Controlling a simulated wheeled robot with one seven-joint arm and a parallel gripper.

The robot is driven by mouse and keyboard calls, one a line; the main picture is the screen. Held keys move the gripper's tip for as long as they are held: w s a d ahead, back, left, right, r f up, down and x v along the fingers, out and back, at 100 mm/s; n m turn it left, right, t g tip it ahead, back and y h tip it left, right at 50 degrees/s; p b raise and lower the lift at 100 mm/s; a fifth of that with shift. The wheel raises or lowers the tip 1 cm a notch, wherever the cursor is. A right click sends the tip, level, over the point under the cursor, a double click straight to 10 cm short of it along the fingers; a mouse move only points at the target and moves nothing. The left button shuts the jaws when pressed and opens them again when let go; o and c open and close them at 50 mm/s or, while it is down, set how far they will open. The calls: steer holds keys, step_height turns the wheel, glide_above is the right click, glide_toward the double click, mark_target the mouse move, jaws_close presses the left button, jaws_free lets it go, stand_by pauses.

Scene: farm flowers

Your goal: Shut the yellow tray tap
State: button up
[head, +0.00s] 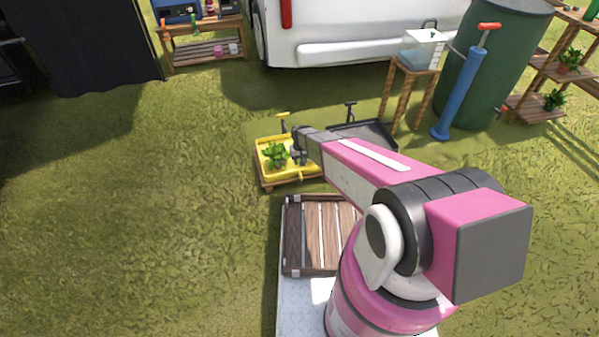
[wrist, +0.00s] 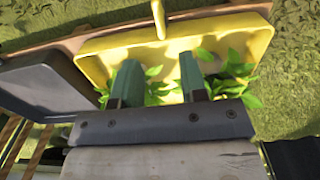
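The yellow tray (head: 263,169) stands on a low wooden stand with a green leafy plant (head: 275,155) in it. A yellow T-shaped fitting (head: 283,122) rises at its far edge, and a small yellow lever (head: 301,176) shows at its near edge. I cannot tell for sure which is the tap. My gripper (head: 298,150) is over the tray's right part. In the wrist view, my gripper (wrist: 160,72) has its two green fingers apart with nothing held, over the plant leaves (wrist: 237,82). A yellow bar (wrist: 158,18) crosses the rim of the yellow tray (wrist: 110,42) beyond the fingers.
A dark tray (head: 372,131) with its own dark fitting (head: 350,108) adjoins on the right. A wooden crate (head: 318,235) lies nearer me. A stool (head: 408,92) with a clear tank, a blue pump (head: 460,92) and a green barrel stand right. Grass to the left is clear.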

mark_target(300, 174)
step_height(300, 174, down, 10)
steer(key=shift+f, duration=0.2)
stand_by(0.3)
steer(key=shift+c, duration=0.3)
jaws_close()
